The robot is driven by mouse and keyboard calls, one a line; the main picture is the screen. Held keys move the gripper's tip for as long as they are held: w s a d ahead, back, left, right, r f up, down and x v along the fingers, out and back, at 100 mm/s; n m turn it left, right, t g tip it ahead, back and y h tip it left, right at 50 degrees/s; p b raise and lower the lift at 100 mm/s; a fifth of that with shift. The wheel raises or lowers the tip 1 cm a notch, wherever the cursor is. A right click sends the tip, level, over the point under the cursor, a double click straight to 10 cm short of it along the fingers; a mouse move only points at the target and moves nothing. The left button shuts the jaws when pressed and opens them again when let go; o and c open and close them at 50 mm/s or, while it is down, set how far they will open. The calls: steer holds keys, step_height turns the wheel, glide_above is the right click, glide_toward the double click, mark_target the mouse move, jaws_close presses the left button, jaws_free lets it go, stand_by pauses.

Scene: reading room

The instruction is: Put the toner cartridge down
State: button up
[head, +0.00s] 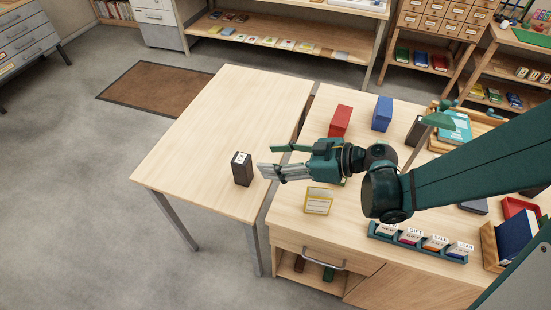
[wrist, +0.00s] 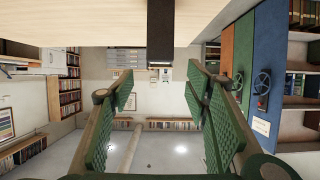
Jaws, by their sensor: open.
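The toner cartridge (head: 241,172) is a small dark box with a white label on top. It stands upright on the pale wooden table (head: 215,130), near that table's right edge. My gripper (head: 266,160) is open and empty, just to the right of the cartridge, with its fingers pointing toward it. A small gap seems to separate the fingertips from the box. In the wrist view, which looks upside down, the cartridge (wrist: 160,32) is a dark block at the top centre, beyond the open fingers (wrist: 158,82).
A narrow gap divides this table from the desk (head: 285,215) on the right. The desk holds a red block (head: 340,121), a blue block (head: 382,113), a yellow-framed card (head: 318,200) and a green card tray (head: 420,243). The left table is otherwise clear.

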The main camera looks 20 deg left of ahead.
stand_by(0.4)
steer(key=s+d+r+m+t+h, duration=0.1)
steer(key=d+m, duration=0.5)
steer(key=d, duration=0.7)
steer(key=s+d+r+m+t+h, duration=0.2)
steer(key=d+r+m+h, duration=0.4)
steer(key=d, duration=0.8)
steer(key=s+d+r+m+t+h, duration=0.2)
steer(key=d+m+h, duration=0.4)
steer(key=d, duration=0.8)
steer(key=shift+r+t, duration=0.75)
steer(key=shift+t, duration=0.35)
steer(key=shift+o, duration=0.5)
steer(key=shift+s, duration=0.1)
